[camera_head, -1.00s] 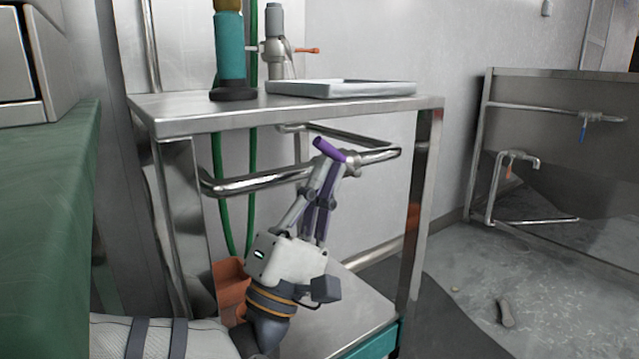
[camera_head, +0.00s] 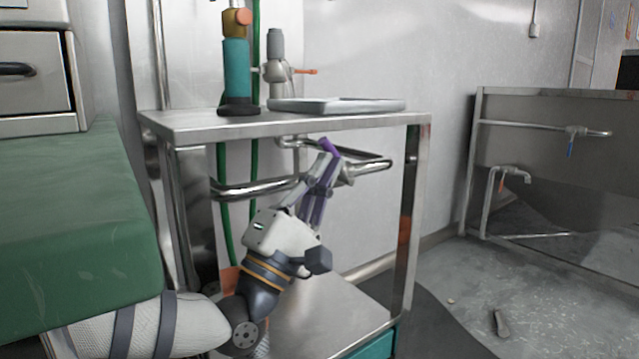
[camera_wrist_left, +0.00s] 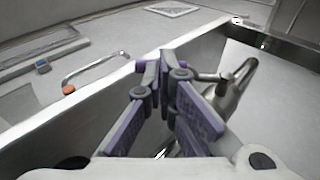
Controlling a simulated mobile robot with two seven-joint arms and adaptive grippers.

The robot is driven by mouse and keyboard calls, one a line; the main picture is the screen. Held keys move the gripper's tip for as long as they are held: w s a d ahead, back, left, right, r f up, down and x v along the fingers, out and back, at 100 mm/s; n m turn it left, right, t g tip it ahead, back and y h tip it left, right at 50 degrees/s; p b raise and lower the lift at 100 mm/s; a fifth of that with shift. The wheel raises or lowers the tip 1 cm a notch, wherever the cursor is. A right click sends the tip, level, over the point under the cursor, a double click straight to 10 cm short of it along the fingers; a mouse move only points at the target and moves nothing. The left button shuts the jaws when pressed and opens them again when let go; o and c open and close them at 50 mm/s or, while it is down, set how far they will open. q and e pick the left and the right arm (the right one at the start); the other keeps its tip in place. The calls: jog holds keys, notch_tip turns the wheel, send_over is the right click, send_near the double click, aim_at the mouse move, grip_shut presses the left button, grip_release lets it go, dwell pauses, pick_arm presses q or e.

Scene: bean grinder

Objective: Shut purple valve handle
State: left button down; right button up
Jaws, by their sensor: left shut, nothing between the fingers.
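The purple valve handle (camera_head: 329,146) sits on a steel pipe valve (camera_head: 347,173) below the cart's top shelf. It slants down to the right. My left gripper (camera_head: 326,163) is shut and empty, reaching up with its fingertips right by the handle; I cannot tell if they touch. In the left wrist view the closed fingertips (camera_wrist_left: 165,62) are near the image middle. A bit of purple (camera_wrist_left: 140,65) shows just left of them, probably the handle, mostly hidden by the fingers. The steel valve pipe (camera_wrist_left: 235,88) is to their right. My right gripper is not in view.
The metal cart's top shelf (camera_head: 200,123) is above my gripper, with a tray (camera_head: 335,104) and a teal cylinder (camera_head: 236,70) on it. A cart leg (camera_head: 409,215) stands to the right. A green-topped counter (camera_head: 70,215) is close on the left. A steel sink unit (camera_head: 540,150) stands at right.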

aim_at(336, 153)
pick_arm(q)
jog(key=shift+w+d+r+b, duration=0.15)
jog(key=shift+d+r, duration=0.1)
jog(key=shift+r, duration=0.2)
jog(key=shift+w+d+r+b, duration=0.1)
jog(key=shift+w+d+r, duration=0.15)
jog(key=shift+r, duration=0.25)
jog(key=shift+w+d+r+b, duration=0.1)
jog(key=shift+d+r, duration=0.2)
jog(key=shift+r, duration=0.15)
jog(key=shift+w+d+r, duration=0.1)
jog(key=shift+w, duration=0.05)
jog(key=shift+d, duration=0.1)
